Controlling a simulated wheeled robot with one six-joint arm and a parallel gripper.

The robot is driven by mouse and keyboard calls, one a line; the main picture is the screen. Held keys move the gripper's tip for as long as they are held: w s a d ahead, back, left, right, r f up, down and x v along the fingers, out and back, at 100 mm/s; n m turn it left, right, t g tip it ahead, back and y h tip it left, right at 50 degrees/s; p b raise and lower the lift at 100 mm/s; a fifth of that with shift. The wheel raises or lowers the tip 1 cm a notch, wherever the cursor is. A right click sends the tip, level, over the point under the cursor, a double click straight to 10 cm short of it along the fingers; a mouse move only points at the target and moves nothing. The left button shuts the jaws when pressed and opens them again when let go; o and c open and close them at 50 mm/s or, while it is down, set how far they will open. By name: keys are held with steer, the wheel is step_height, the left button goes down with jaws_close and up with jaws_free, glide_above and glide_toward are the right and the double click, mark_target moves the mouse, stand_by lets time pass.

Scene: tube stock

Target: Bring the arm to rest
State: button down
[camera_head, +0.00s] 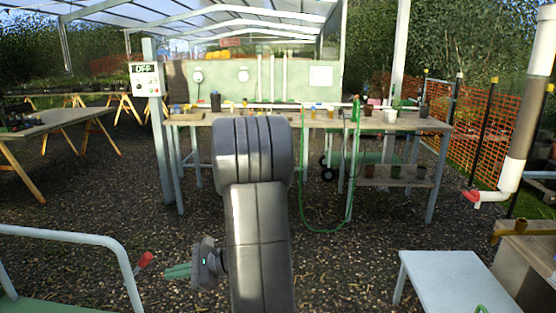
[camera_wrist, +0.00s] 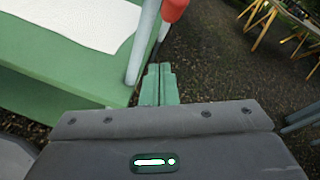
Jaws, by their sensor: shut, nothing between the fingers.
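My arm rises in the middle of the head view, its grey links folded in front of the workbench. My gripper (camera_head: 178,271) points left, low in the head view, with its green fingers together and empty. In the wrist view the gripper (camera_wrist: 159,70) shows its two green fingers side by side with no gap. Its tips are close to a pale rail with a red end (camera_wrist: 174,10); I cannot tell whether they touch. In the head view the red rail end (camera_head: 145,260) is just left of and above the fingers.
The pale rail (camera_head: 75,232) borders a green surface at lower left. A white sheet (camera_wrist: 85,20) lies on that surface. A low light-grey table (camera_head: 445,278) stands at lower right. A workbench (camera_head: 300,120) with pots and a green hose (camera_head: 303,200) stands behind. Gravel ground lies between.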

step_height(320, 180, down, 8)
steer(key=y+b, duration=0.5)
steer(key=b, duration=1)
steer(key=shift+d+r+n+y, duration=0.2)
steer(key=shift+n+y, duration=0.1)
steer(key=shift+w+f, duration=0.1)
steer(key=shift+d, duration=0.1)
